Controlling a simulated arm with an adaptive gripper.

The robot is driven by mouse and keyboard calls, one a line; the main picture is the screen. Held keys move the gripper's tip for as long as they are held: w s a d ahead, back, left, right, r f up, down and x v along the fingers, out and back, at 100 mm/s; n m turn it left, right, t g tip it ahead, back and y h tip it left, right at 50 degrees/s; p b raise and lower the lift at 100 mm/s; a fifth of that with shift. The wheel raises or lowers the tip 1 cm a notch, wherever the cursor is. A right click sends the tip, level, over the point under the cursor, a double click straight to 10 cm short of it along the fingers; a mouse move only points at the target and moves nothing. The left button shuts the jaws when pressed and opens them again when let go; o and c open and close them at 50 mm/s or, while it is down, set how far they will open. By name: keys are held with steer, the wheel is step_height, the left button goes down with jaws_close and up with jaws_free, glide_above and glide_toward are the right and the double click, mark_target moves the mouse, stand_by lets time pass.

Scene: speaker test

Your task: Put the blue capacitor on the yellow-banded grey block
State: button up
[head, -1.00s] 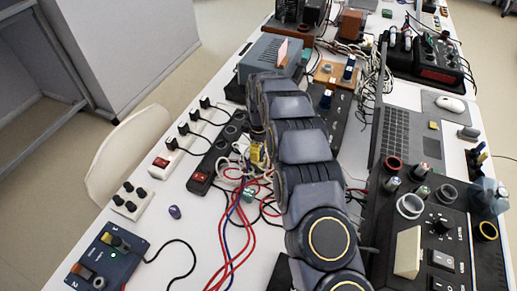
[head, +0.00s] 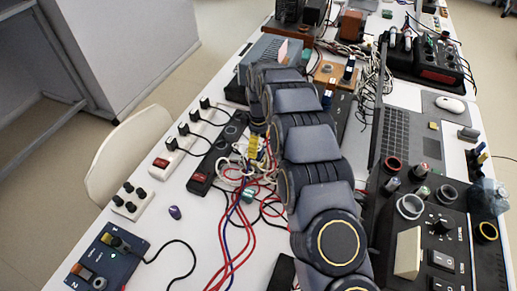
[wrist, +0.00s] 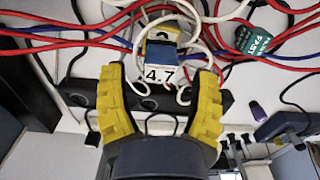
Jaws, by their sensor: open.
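The blue capacitor (wrist: 160,52), with a white face marked 4.7, lies ahead of my gripper (wrist: 163,88) in the wrist view. My gripper is open, with one yellow finger on each side and clear gaps to the capacitor. A yellow-banded piece with a greyish middle (wrist: 164,33) shows directly beyond the capacitor and looks like the banded grey block. It is partly hidden, and I cannot tell whether the capacitor rests on it. In the head view, small yellow parts (head: 253,146) show beside my arm, too small to separate block from fingers.
Red, blue and white cables cross around the capacitor. A teal box (wrist: 256,38) lies among them. A black power strip (head: 203,176) and a white one (head: 165,155) lie alongside. A purple knob (head: 175,212) stands on open white table near a blue box (head: 108,257).

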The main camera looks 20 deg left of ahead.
step_height(320, 180, up, 8)
steer(key=shift+r, duration=0.25)
steer(key=s+d+r+m, duration=0.4)
steer(key=s+d+r, duration=0.2)
steer(key=d, duration=0.4)
steer(key=s+d+r+m, duration=0.5)
steer(key=d+r, duration=0.2)
steer(key=d, duration=0.2)
steer(key=s+d+m, duration=0.4)
steer(key=s+d, duration=0.1)
steer(key=s, duration=0.6)
steer(key=s+d+m+g, duration=0.1)
steer(key=s+d+m, duration=0.4)
steer(key=s, duration=0.6)
steer(key=shift+d+g, duration=0.3)
steer(key=shift+d, duration=0.25)
steer(key=shift+s, duration=0.1)
